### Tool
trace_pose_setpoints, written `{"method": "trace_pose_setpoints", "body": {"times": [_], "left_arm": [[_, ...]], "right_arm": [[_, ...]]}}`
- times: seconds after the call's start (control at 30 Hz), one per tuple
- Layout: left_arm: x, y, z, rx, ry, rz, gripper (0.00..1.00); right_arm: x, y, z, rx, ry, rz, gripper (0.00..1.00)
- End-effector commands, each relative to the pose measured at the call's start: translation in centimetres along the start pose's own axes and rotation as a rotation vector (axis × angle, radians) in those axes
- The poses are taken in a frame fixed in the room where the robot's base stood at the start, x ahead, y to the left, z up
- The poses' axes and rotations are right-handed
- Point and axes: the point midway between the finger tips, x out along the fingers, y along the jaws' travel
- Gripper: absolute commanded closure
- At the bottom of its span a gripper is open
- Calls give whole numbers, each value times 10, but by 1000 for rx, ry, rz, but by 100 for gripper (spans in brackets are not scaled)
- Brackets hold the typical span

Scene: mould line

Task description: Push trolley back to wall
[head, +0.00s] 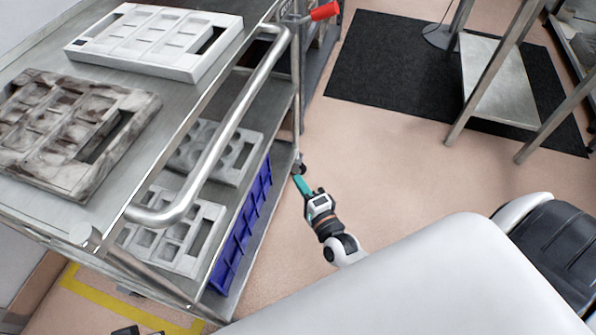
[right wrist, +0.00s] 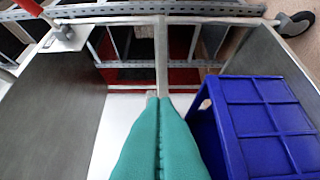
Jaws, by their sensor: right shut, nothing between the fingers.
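The trolley (head: 225,55) is a grey metal cart with shelves and a tubular push handle (head: 222,140), filling the left of the head view. White and brown-stained moulds lie on its top, and grey moulds and a blue tray (head: 243,225) sit on lower shelves. My right gripper (head: 298,178) is shut and empty, its teal fingers close beside the trolley's right corner post. In the right wrist view the shut fingers (right wrist: 160,125) point at a metal post (right wrist: 161,50), with the blue tray (right wrist: 265,120) to the right; contact cannot be told.
A dark mat (head: 390,70) lies on the floor at the back. A metal table frame (head: 500,85) stands at the right. Yellow floor tape (head: 110,305) shows under the trolley. Open pinkish floor (head: 400,165) lies between trolley and table.

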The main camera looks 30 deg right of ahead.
Motion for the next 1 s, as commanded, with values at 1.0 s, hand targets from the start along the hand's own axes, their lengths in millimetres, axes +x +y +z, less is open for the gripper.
{"method": "trace_pose_setpoints", "body": {"times": [1.0], "left_arm": [[2,0,-5,-1,-8,1,72]], "right_arm": [[101,-1,-29,-3,1,-2,100]]}}
